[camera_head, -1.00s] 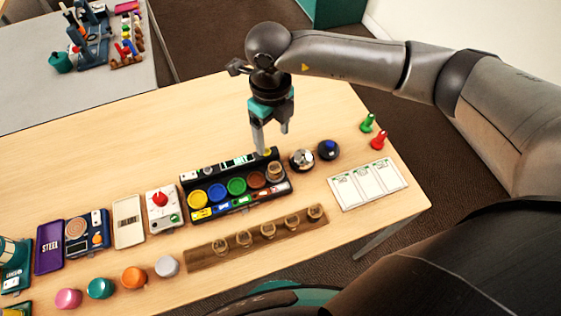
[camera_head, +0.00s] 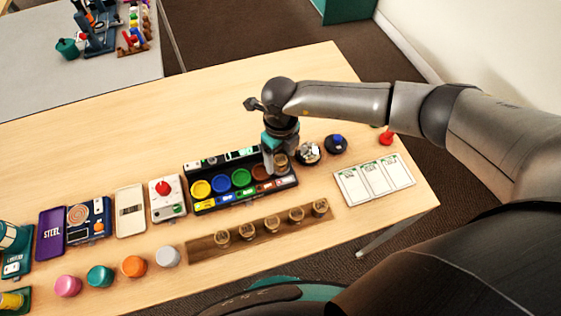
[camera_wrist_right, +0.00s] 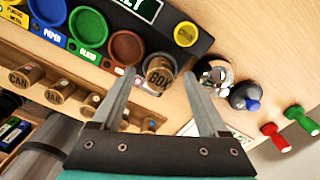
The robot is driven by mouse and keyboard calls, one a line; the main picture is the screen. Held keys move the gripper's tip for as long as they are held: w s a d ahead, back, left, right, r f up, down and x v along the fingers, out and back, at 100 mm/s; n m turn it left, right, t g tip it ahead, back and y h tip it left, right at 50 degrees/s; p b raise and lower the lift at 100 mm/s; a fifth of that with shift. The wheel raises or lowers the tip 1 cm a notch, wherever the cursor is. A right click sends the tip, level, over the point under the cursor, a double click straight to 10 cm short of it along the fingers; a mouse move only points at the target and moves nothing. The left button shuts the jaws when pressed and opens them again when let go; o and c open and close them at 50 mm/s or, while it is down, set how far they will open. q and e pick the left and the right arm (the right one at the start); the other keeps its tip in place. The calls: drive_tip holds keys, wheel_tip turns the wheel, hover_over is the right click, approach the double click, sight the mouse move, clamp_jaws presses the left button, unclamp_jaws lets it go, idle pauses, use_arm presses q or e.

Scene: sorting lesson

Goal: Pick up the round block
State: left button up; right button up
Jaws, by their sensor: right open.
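A round wooden block (camera_wrist_right: 158,74) with dark letters on top, partly legible as "BO", stands at the right end of the black sorting tray (camera_head: 205,207). In the head view the block (camera_head: 282,160) shows beside my gripper and is partly hidden by it. My right gripper (camera_head: 273,166) is low over that end of the tray. In the right wrist view its two fingers (camera_wrist_right: 157,78) are spread apart, with the block between or just beyond their tips. I cannot tell whether they touch it. My left gripper is out of view.
A wooden rack (camera_head: 206,251) with several similar round blocks lies in front of the tray. Right of the tray are a shiny metal round object (camera_head: 308,152), a dark knob with a blue top (camera_head: 336,144) and a white card (camera_head: 350,192). The table behind the tray is clear.

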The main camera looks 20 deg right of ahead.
clamp_jaws()
idle(0.6)
